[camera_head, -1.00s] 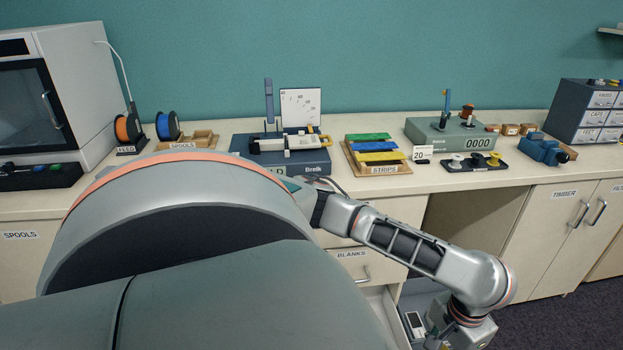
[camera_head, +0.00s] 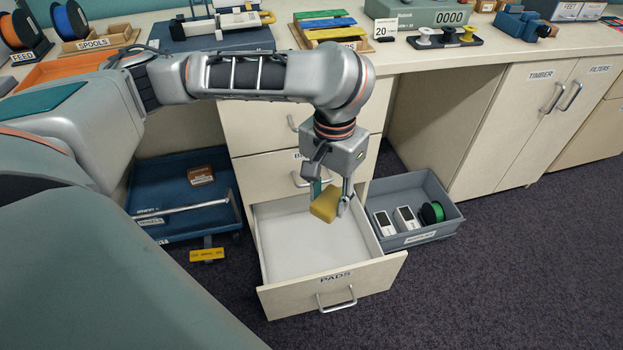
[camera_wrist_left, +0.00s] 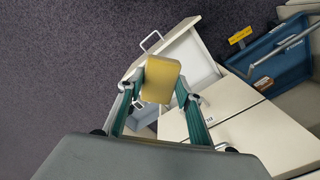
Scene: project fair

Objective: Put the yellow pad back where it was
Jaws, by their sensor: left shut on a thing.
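My left gripper (camera_head: 333,198) is shut on the yellow pad (camera_head: 323,205), a small block with rounded edges. It holds the pad above the open drawer labelled PADS (camera_head: 333,287), near its back right part. In the left wrist view the pad (camera_wrist_left: 160,79) sits between the two fingers of the left gripper (camera_wrist_left: 160,90), with the drawer (camera_wrist_left: 190,58) beyond it. The part of the drawer floor that shows is white and bare. The pad looks apart from the drawer floor. My right gripper is not in view.
A grey bin (camera_head: 452,213) with two white devices and a green spool stands right of the drawer. Closed drawers (camera_head: 262,178) rise behind. Carpet in front is clear.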

